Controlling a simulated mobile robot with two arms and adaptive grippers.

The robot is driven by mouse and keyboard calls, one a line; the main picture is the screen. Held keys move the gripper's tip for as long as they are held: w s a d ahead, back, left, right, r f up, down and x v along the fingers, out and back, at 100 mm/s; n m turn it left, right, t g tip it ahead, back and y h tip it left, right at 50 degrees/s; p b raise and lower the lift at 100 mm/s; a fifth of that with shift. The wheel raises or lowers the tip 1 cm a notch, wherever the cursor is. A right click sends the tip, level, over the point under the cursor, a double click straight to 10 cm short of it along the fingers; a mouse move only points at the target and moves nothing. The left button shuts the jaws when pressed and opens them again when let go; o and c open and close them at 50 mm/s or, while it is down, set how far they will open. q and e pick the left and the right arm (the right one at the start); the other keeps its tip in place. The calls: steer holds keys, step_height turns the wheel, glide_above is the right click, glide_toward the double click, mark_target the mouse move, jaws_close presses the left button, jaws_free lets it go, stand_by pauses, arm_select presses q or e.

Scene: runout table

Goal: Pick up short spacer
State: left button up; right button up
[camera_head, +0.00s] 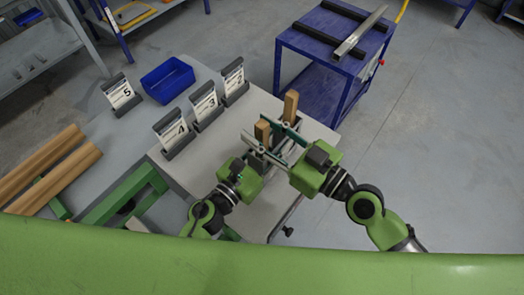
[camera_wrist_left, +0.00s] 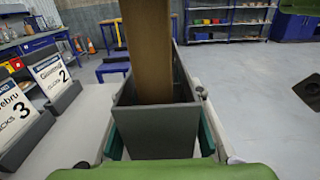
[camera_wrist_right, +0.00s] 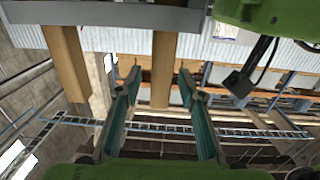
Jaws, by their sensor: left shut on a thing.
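Two wooden spacers stand upright in a grey open-topped box (camera_wrist_left: 157,133). In the head view the shorter spacer (camera_head: 262,130) is nearer me, and the taller spacer (camera_head: 291,104) is beyond it. My left gripper (camera_head: 262,158) is shut on the box, with its teal fingers on either side of it. My right gripper (camera_wrist_right: 159,85) is open. In the right wrist view, which looks upside down, one spacer (camera_wrist_right: 163,65) is in line with the gap between its fingers and the other spacer (camera_wrist_right: 66,62) is off to one side. Contact with the fingers cannot be told.
The grey table (camera_head: 170,169) bears number stands (camera_head: 173,133) and a blue bin (camera_head: 168,80) to the left of the box. Long wooden rolls (camera_head: 45,168) lie further left. A blue cart (camera_head: 318,70) with dark bars stands behind. Floor to the right is clear.

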jaws_close()
step_height(320, 180, up, 18)
stand_by(0.6)
arm_select(q)
steer(key=o, duration=1.3)
